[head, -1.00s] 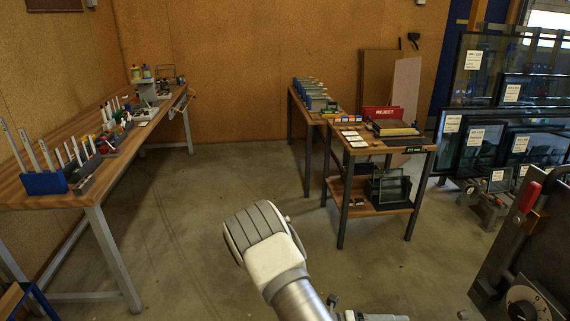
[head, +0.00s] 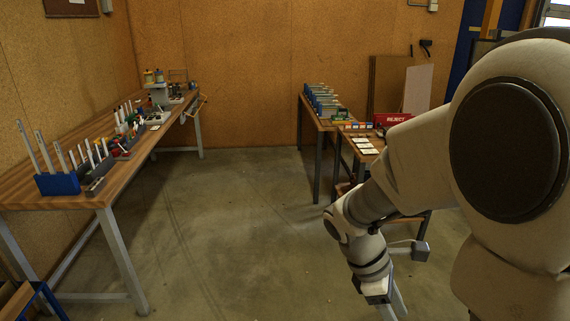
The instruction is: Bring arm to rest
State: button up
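My arm fills the right side of the head view, with a large pale joint close to the camera. The forearm bends down and left, and its end hangs over the floor in front of the right-hand tables. My gripper (head: 391,300) seems to be at the low end of the arm, near the bottom edge of the picture. Its fingers are small and partly cut off, so I cannot tell if it is open or shut. No held object can be made out.
A long wooden bench (head: 115,178) with tool racks and a blue holder (head: 58,184) runs along the left wall. At the right, a small table (head: 312,109) carries several clamps, near a red REJECT bin (head: 392,119). The floor (head: 235,220) between is clear.

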jog(key=s+a+r+m+t+y, duration=0.2)
jog(key=s+a+r+m+t, duration=0.1)
jog(key=r+m, duration=0.4)
jog(key=s+a+r+m+t+y, duration=0.3)
jog(key=r+m+t, duration=0.2)
jog(key=r+m, duration=0.1)
jog(key=shift+s+a+r+m+y, duration=0.15)
jog(key=shift+r+m+y, duration=0.15)
jog(key=shift+r+m, duration=0.1)
jog(key=shift+c, duration=0.3)
jog(key=shift+c, duration=0.4)
jog(key=shift+d, duration=0.2)
